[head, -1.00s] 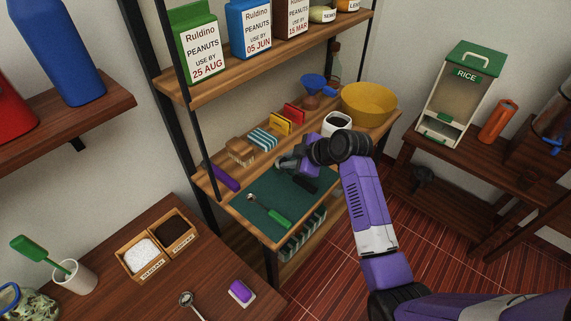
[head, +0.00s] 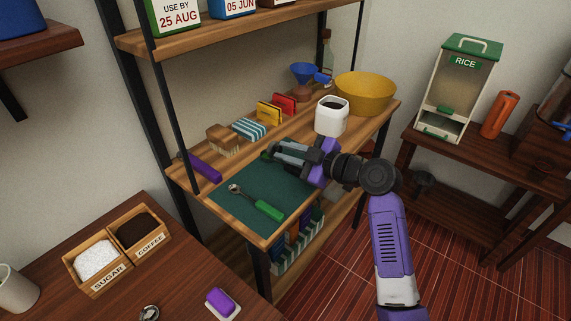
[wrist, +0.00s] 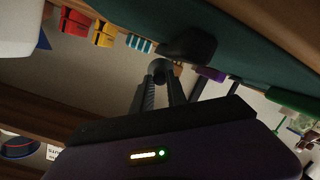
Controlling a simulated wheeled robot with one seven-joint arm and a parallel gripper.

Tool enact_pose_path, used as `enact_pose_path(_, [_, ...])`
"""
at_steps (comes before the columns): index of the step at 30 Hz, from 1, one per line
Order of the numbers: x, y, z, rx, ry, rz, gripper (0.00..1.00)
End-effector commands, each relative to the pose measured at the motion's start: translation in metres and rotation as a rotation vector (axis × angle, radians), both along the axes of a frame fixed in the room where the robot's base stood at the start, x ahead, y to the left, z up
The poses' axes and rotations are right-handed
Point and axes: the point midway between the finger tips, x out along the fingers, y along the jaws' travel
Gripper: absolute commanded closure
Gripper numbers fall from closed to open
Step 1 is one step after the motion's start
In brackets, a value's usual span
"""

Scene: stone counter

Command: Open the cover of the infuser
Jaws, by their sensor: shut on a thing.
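A green-handled metal tool with a round head (head: 235,188), which looks like the infuser, lies on the dark green mat (head: 228,211) on the middle shelf. Its green handle (wrist: 295,100) also shows at the right of the wrist view. I cannot tell whether its cover is open. My gripper (head: 274,151) is over the back of the mat, apart from this tool. In the wrist view my fingers (wrist: 160,72) converge on a small dark thing beside a dark rounded block (wrist: 190,45). What exactly they hold is hard to make out.
A purple item (head: 202,167), a wooden piece (head: 222,137), a striped block (head: 249,129) and colored clips stand behind the mat. A white canister (head: 332,116) and yellow bowl (head: 364,93) are to the right. Sugar and coffee boxes (head: 118,249) sit on the lower-left table.

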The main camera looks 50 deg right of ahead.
Motion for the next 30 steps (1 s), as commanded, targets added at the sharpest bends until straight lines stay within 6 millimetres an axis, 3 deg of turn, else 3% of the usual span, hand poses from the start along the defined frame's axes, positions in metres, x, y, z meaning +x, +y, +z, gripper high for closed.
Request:
enact_pose_path(1, [-0.0007, 0.0000, -0.0078, -0.001, -0.018, 0.000, 1.00])
enact_pose_path(27, [-0.0036, -0.0004, -0.0037, 0.003, -0.101, -0.001, 1.00])
enact_pose_path(28, [-0.0036, -0.0003, -0.0037, 0.003, -0.100, 0.000, 0.78])
enact_pose_path(30, [-0.0036, -0.0004, -0.0038, 0.003, -0.100, 0.000, 0.64])
